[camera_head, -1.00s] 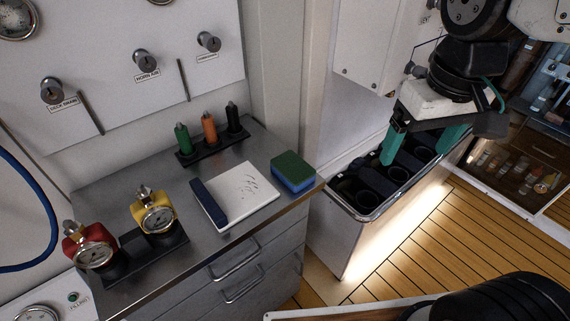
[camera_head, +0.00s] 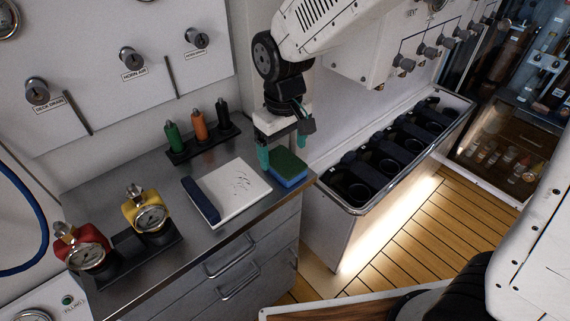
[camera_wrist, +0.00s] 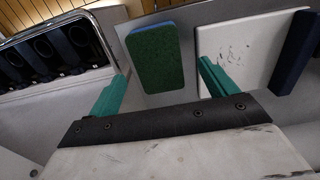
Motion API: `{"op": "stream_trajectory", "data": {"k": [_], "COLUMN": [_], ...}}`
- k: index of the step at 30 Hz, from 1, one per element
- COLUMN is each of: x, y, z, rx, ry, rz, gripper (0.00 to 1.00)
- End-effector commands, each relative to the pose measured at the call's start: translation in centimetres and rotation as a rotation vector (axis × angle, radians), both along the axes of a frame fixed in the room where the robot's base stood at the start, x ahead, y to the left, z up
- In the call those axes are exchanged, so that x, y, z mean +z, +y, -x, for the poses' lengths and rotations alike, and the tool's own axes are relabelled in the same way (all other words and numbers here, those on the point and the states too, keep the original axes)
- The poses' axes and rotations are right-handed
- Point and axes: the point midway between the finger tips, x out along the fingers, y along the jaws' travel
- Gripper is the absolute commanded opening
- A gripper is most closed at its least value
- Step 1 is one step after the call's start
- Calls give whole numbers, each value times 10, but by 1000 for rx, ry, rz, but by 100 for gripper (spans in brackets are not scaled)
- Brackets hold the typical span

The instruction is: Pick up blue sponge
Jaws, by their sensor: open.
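The blue sponge (camera_head: 290,179) has a green top and a blue lower layer. It lies on the steel counter near its right front corner, right of the notepad. In the wrist view the sponge (camera_wrist: 155,58) shows its green face, ahead of and between the two teal fingers. My gripper (camera_head: 283,151) is above the counter at the sponge's back edge, pointing down.
A white notepad with a dark blue spine (camera_head: 240,190) lies just left of the sponge. Green, orange and black markers stand in a rack (camera_head: 203,142) behind. Red and yellow gauges (camera_head: 148,213) stand at left. A bin with black holders (camera_head: 357,207) is at right.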

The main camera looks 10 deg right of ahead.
Motion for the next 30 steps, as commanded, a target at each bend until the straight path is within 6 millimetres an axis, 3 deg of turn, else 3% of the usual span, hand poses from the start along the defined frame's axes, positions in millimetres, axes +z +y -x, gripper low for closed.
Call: {"op": "stream_trajectory", "data": {"k": [7,16,21,30], "x": [-35,-40,-40,-39], "y": [-2,-1,-1,-1], "z": [-2,-2,-2,-2], "rx": [0,1,1,1], "ry": [2,0,1,0], "rz": [2,0,1,0], "gripper": [85,85,37,37]}}
